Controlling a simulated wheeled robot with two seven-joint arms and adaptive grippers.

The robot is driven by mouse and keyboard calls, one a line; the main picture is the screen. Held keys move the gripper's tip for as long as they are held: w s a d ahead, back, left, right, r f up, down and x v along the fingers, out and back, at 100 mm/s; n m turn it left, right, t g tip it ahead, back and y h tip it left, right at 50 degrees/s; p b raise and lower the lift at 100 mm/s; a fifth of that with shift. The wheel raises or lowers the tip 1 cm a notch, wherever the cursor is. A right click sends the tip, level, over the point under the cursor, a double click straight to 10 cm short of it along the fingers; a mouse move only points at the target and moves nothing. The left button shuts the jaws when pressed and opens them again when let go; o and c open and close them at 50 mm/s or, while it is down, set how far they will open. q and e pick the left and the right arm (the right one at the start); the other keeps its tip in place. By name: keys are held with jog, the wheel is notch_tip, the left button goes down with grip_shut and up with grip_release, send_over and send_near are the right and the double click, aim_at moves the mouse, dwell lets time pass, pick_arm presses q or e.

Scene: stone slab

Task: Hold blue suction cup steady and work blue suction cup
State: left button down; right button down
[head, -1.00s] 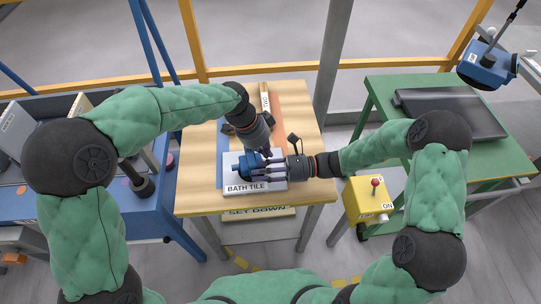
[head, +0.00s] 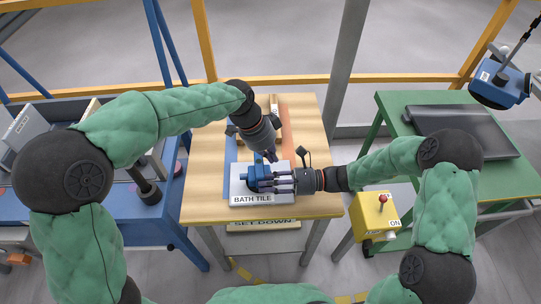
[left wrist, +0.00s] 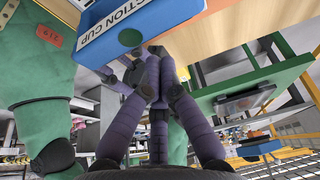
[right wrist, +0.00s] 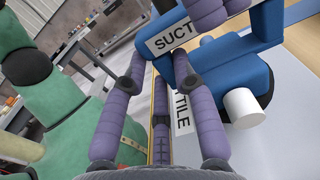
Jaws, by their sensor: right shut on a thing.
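The blue suction cup (head: 256,175) sits on the white bath tile (head: 240,190) on the wooden table. My right gripper (head: 279,180) reaches in from the right and is shut on the suction cup. In the right wrist view, its fingers lie against the blue body (right wrist: 236,58), which carries a white label and a white knob (right wrist: 243,108). My left gripper (head: 271,157) is above and just behind the cup, apart from it. In the left wrist view its fingertips (left wrist: 158,72) come together with nothing between them. The cup's labelled side (left wrist: 125,25) with a green dot is up and left there.
A yellow box (head: 378,215) with a red lever stands right of the table. A green table (head: 400,128) with a dark flat panel is at the right. A blue bench (head: 90,190) with bins is at the left. A yellow rail (head: 300,78) runs behind.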

pick_arm(q)
jog(key=shift+w+d+r, duration=0.1)
jog(key=shift+d+r, duration=0.2)
jog(key=shift+r, duration=0.45)
jog(key=x, duration=1)
jog(key=shift+a, duration=0.15)
jog(key=shift+a, duration=1.05)
jog(key=shift+d+v, duration=0.2)
jog(key=shift+v, duration=1.75)
jog(key=shift+d+v, duration=0.2)
jog(key=shift+v, duration=1.8)
